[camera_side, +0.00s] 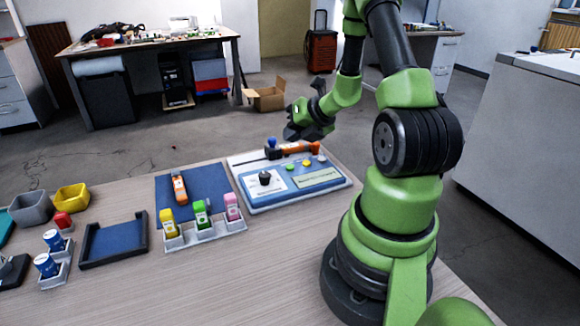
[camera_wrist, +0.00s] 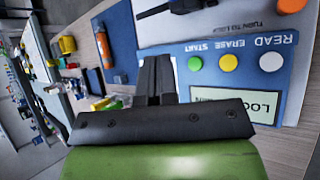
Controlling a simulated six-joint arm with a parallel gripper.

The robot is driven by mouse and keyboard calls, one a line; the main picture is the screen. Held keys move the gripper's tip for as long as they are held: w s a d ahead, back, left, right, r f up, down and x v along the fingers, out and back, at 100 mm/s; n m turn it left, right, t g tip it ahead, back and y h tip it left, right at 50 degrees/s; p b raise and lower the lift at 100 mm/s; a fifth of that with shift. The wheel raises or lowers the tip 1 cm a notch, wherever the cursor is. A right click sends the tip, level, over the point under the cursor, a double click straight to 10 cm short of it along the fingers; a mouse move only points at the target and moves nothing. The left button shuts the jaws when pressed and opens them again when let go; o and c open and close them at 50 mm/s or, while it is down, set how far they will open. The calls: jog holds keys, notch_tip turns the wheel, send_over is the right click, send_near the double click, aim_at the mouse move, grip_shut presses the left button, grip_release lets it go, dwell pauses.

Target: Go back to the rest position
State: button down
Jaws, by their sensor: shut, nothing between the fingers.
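My gripper (camera_side: 296,132) is dark and hangs from my green arm near the far edge of the table, by the back of the blue-and-white device panel (camera_side: 297,194). In the wrist view, its two dark fingers (camera_wrist: 158,68) lie side by side, shut, with nothing held. The panel (camera_wrist: 210,94) shows behind them, with green, yellow and white buttons labelled START, ERASE and READ. The height of the fingertips over the panel is hard to tell.
An orange-and-black object (camera_side: 298,149) lies at the panel's back edge. A blue mat (camera_side: 204,178) holds an orange device (camera_side: 179,187). A grey rack (camera_side: 205,232) holds yellow, green and pink pieces. A blue tray (camera_side: 112,240) and bins (camera_side: 72,197) stand left. The front table is clear.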

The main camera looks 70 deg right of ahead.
dwell(0.3)
jog(key=w+a+r+n+y, duration=0.3)
jog(key=a+r+n+y, duration=0.3)
jog(key=a+r+n, duration=1.15)
jog(key=s+a+r+n+g+h, duration=0.1)
jog(key=s+a+n, duration=0.3)
jog(key=n, duration=0.8)
jog(key=s+a+r+n+h, duration=0.1)
jog(key=s+a+n, duration=0.3)
jog(key=s+n, duration=0.4)
jog(key=shift+s+a+r+n+g+h, duration=0.3)
jog(key=shift+r+n, duration=0.35)
jog(key=shift+n, duration=2)
jog(key=shift+w+d, duration=0.1)
jog(key=shift+w, duration=0.05)
